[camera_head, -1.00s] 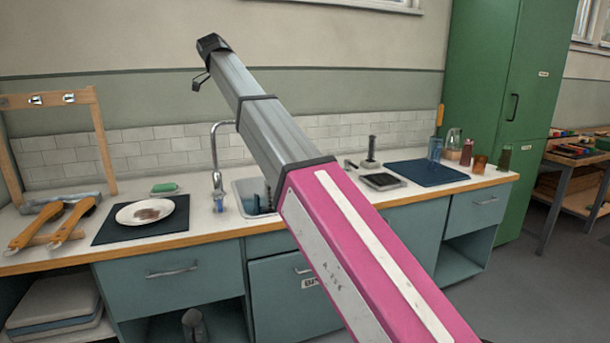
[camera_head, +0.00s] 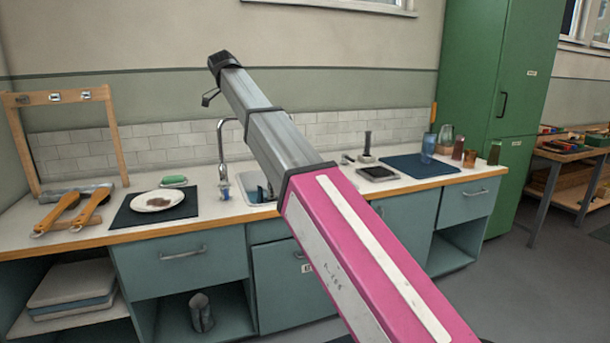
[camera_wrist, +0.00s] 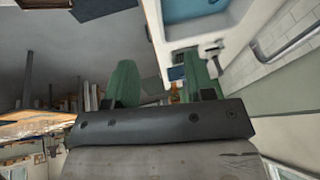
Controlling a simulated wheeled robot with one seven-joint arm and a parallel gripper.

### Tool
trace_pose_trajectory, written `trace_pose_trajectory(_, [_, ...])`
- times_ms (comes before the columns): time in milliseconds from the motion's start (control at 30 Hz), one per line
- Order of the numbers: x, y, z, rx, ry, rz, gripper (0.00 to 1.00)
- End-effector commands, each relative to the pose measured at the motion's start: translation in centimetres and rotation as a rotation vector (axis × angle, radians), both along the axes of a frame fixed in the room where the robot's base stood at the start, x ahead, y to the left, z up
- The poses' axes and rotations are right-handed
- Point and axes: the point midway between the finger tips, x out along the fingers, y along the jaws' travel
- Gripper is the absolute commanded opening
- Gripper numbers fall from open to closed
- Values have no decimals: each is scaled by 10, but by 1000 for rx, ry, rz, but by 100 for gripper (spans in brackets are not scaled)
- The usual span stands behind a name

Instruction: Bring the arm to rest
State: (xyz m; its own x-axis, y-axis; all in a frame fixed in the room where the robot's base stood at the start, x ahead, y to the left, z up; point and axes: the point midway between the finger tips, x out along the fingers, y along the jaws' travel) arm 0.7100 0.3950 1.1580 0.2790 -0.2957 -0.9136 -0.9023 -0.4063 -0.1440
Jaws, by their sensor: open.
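My gripper shows in the wrist view (camera_wrist: 165,88) as two green fingers held apart, with nothing visible between them. In the head view my arm, pink and grey, reaches up and to the left across the picture. Its far end stands above the counter (camera_head: 105,236) in front of the wall. The gripper fingers cannot be made out clearly in the head view.
A sink (camera_head: 257,192) with a tap (camera_head: 222,150) lies behind my arm. A plate (camera_head: 157,200) with a brown smear rests on a dark mat (camera_head: 127,215). Brushes (camera_head: 58,212) lie left; glasses (camera_head: 470,158) stand right near a green cabinet (camera_head: 490,90).

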Motion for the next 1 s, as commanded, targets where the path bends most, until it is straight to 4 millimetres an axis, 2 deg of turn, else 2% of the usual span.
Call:
trace_pose_trajectory(267, [8, -38, -72, -21, 64, 106, 49])
trace_pose_trajectory(367, [10, -60, -109, -30, 99, 165, 49])
trace_pose_trajectory(600, [3, -132, -226, -41, 208, 356, 49])
trace_pose_trajectory(667, [-2, -150, -253, -39, 233, 405, 49])
trace_pose_trajectory(867, [-27, -211, -340, -27, 308, 566, 49])
trace_pose_trajectory(1000, [-53, -250, -394, -12, 351, 674, 49])
